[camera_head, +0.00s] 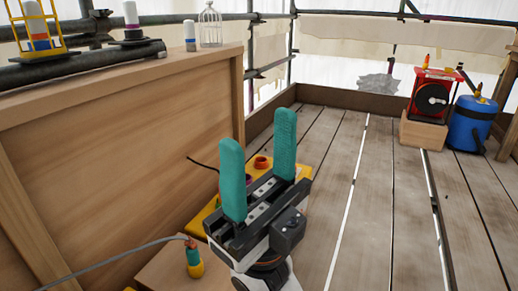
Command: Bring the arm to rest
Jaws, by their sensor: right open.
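My right gripper (258,165) is in the lower middle of the head view, with two teal fingers pointing up and set apart. It is open, with nothing visible between the fingers. It is in front of a yellow tray (210,212) and hides much of it. My left gripper is not in view.
A wooden box (165,268) is at the bottom. A red machine (432,97) and a blue drum (470,124) stand at the far right. The plank floor (385,220) is clear.

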